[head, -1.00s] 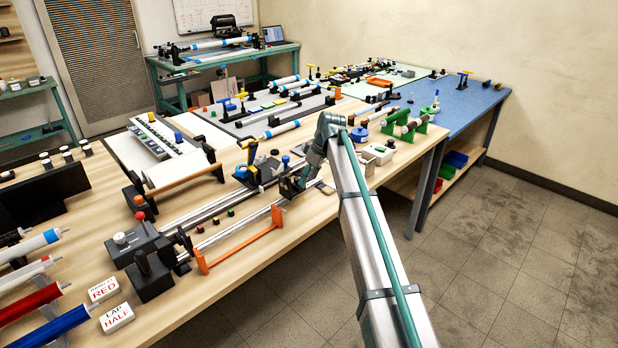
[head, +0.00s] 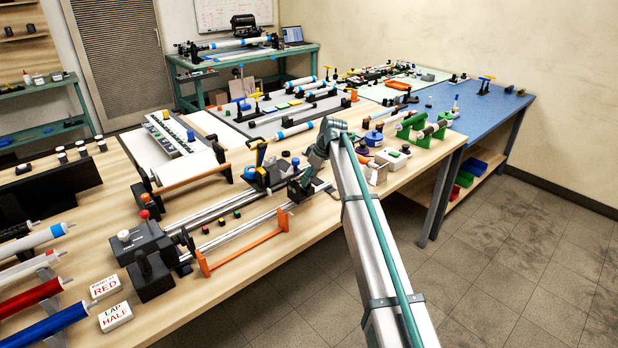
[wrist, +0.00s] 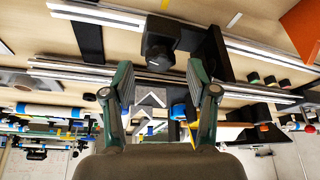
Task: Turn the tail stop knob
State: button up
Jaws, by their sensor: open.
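My gripper (wrist: 161,78) is open, its two green-grey fingers spread with nothing held between them. In the wrist view a black block with a dark knob-like top (wrist: 160,42) lies just beyond the fingertips, beside the metal rails; it looks like the tail stop, apart from the fingers.
The grey winder head (head: 140,242) with a white knob is at the rails' left end. An orange bar (head: 245,247) runs along the near side. A yellow-handled clamp (head: 259,150) stands behind left. White containers (head: 392,158) and green stands (head: 425,130) are to the right.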

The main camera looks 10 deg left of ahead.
jog(key=shift+w+a+f, duration=0.1)
jog(key=shift+a+f, duration=0.1)
jog(key=shift+f, duration=0.35)
grip_shut()
